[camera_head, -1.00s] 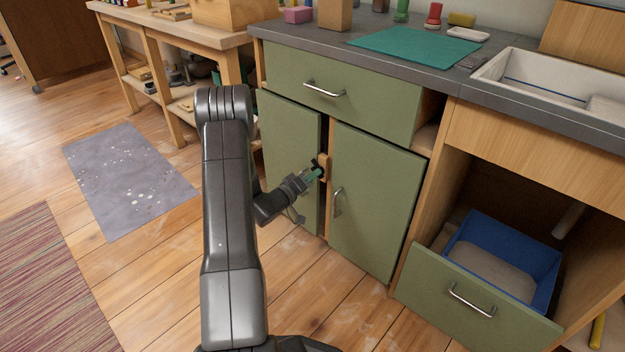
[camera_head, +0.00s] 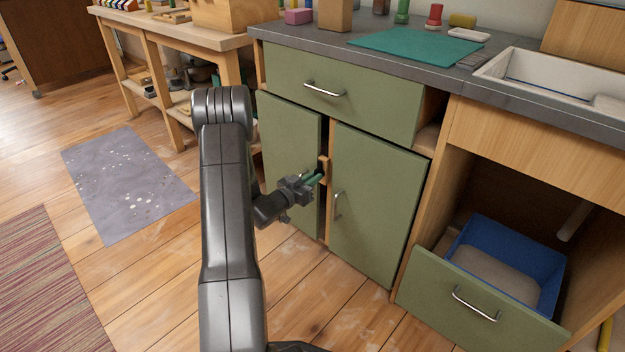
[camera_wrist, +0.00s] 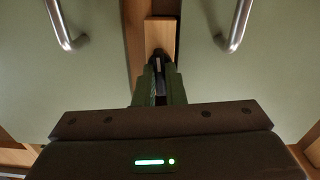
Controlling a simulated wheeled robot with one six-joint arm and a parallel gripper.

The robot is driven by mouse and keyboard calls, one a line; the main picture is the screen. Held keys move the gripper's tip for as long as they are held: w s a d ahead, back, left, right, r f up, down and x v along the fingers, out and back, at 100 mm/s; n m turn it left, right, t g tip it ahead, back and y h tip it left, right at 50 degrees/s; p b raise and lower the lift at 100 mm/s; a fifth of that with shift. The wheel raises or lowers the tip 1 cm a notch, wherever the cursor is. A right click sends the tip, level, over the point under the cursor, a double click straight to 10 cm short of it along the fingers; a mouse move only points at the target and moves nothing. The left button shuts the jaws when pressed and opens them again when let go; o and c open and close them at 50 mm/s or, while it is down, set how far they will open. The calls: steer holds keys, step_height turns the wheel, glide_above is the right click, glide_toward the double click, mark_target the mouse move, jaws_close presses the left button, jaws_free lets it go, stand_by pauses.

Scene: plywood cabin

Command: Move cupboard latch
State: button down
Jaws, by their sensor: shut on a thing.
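The cupboard latch is a small wooden block (camera_head: 324,170) standing upright on the post between two green doors. It also shows in the wrist view (camera_wrist: 160,34), with its upper part clear. My gripper (camera_head: 317,177) reaches it from the left and front; its green fingers (camera_wrist: 159,84) are shut on the lower part of the latch, where the contact is partly hidden. The left cupboard door (camera_head: 289,150) and the right cupboard door (camera_head: 375,205) stand at either side, with a dark gap by the post. The right door's metal handle (camera_head: 338,204) is close to my gripper.
A green drawer (camera_head: 340,95) with a metal handle sits above the doors under the grey worktop. At the right, a low green drawer front (camera_head: 470,300) stands out with a blue bin (camera_head: 510,262) behind it.

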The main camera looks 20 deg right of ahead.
steer(key=shift+m, duration=0.6)
steer(key=c, duration=1.5)
jaws_free()
steer(key=p+v, duration=0.4)
steer(key=v, duration=0.9)
steer(key=shift+a, duration=0.4)
